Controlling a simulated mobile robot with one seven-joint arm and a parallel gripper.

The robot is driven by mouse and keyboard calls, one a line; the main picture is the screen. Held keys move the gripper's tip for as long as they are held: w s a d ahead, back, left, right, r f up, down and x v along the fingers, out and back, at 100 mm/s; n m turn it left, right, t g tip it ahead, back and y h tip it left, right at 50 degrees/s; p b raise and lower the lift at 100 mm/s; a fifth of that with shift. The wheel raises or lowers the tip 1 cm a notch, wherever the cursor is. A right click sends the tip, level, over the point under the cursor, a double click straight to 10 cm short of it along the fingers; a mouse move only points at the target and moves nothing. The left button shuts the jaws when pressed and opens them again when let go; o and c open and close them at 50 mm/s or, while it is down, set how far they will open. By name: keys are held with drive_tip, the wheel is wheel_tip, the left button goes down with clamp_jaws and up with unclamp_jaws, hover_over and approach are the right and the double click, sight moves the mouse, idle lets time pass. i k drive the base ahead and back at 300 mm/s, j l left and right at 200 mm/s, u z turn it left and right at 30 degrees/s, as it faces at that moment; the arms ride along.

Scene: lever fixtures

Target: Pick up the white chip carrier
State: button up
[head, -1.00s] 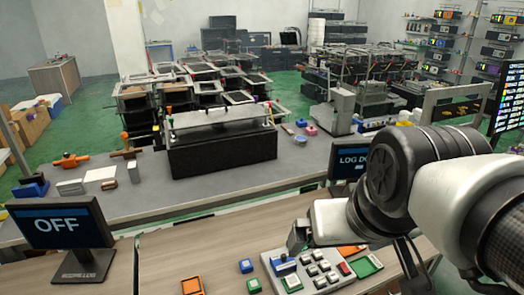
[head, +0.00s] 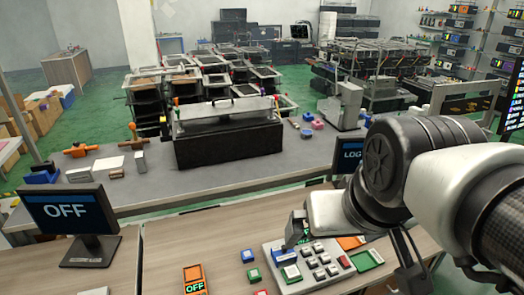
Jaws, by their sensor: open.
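I cannot tell for certain which thing is the white chip carrier. A small white-topped piece with a green edge (head: 291,273) sits at the lower left of a grey keypad-like panel (head: 277,252) on the wooden bench. A pale flat thing (head: 96,291) is cut off by the bottom edge at the left. My gripper (head: 293,241) hangs at the end of my arm, over the panel's upper left, close to a blue part (head: 284,257). It is open and looks empty. Its fingertips are small and partly merge with the blue part, so contact is unclear.
Small blue (head: 248,255) and green (head: 254,274) blocks lie left of the panel, beside an orange case (head: 194,279). A green tray (head: 368,260) is at its right. A monitor reading OFF (head: 67,212) stands at the left. Bare bench lies between the monitor and orange case.

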sight(291, 273)
drive_tip(key=k, duration=0.4)
drive_tip(key=j, duration=0.4)
drive_tip(key=k+j+z, duration=0.1)
drive_tip(key=j, duration=0.3)
drive_tip(key=k+j, duration=0.15)
drive_tip(key=j, duration=0.3)
drive_tip(key=z, duration=0.05)
